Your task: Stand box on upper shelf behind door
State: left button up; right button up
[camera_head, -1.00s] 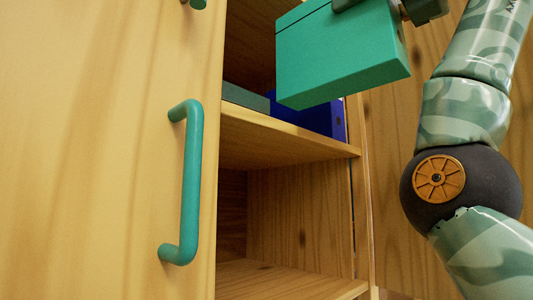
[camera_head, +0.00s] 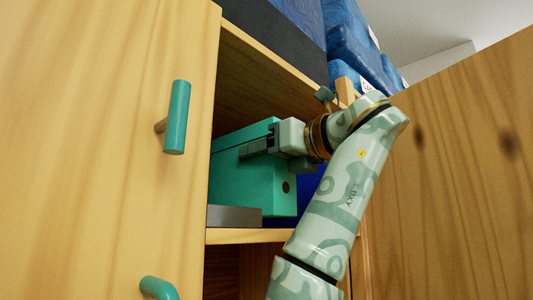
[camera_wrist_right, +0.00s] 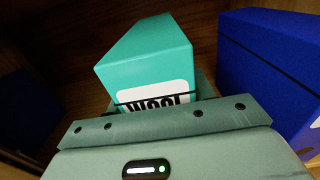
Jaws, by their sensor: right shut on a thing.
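A teal box (camera_head: 235,180) is inside the cupboard, above or on the upper shelf (camera_head: 250,237); I cannot tell whether its base touches. My right gripper (camera_head: 258,148) is shut on the box's upper part, reaching in from the right. The box also shows in the right wrist view (camera_wrist_right: 146,58), with a white label partly hidden by the gripper. The closed cupboard door (camera_head: 95,150) on the left overlaps the box's left side. My left gripper is not in view.
A low grey thing (camera_head: 234,216) lies at the shelf front, before the teal box. A blue box (camera_wrist_right: 268,65) stands to the right of it. The open door (camera_head: 465,160) is on the right. A teal handle (camera_head: 177,117) sticks out from the closed door. Blue boxes (camera_head: 357,45) sit on top.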

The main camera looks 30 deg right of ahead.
jog(key=shift+a+f, duration=0.1)
jog(key=shift+f, duration=0.7)
jog(key=shift+w+f, duration=0.1)
jog(key=shift+w, duration=0.1)
jog(key=o, duration=1.2)
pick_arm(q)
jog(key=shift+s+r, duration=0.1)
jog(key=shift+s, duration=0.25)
pick_arm(e)
jog(key=shift+s, duration=0.2)
pick_arm(q)
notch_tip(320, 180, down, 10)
jog(key=b, duration=1)
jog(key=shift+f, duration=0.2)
pick_arm(e)
jog(key=v, duration=1.2)
